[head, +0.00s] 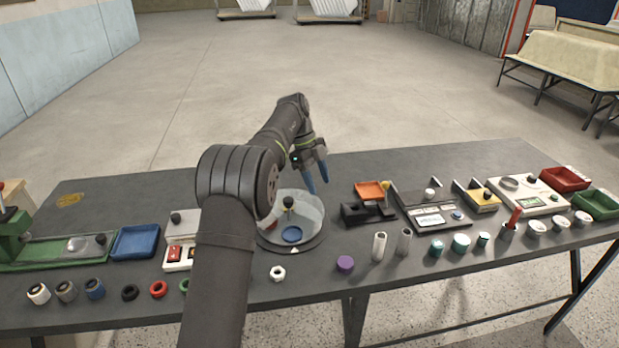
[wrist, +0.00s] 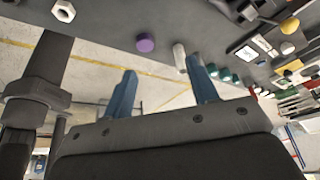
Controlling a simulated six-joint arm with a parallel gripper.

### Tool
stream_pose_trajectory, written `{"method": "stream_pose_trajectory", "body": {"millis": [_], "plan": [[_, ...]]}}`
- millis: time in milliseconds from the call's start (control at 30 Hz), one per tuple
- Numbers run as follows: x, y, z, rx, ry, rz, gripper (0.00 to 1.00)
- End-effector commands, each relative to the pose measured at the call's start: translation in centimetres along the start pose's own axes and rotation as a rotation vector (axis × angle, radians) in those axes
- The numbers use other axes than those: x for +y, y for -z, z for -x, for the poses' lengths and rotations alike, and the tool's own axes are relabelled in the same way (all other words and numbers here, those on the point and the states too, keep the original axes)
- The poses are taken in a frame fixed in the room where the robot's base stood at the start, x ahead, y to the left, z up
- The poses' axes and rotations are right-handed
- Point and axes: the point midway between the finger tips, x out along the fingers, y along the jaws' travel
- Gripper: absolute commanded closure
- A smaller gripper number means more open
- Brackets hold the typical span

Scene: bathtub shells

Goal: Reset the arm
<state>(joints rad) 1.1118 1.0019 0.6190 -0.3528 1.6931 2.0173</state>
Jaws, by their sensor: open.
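The dark table (head: 330,280) carries a blue tray (head: 135,242), a purple cylinder (head: 345,264), a white nut (head: 277,273), an orange tray (head: 371,190) and a red bin (head: 564,180). Several small cylinders line the front edge. The space above the table's back edge is free.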

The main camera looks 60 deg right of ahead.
Motion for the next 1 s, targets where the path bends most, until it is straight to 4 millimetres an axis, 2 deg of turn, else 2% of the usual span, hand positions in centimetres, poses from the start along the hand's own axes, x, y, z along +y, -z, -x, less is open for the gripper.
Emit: {"method": "stream_pose_trajectory", "body": {"millis": [133,233,700,967,1000], "plan": [[0.0,-0.6,-0.1,0.0,0.0,0.001,0.47],[0.0,-1.8,-0.3,0.0,0.0,0.003,0.47],[-0.1,-10.1,-1.6,0.0,0.0,0.002,0.47],[-0.2,-13.4,-2.1,-0.001,0.001,0.001,0.47],[-0.1,-13.7,-2.6,0.001,-0.002,0.001,0.47]]}}
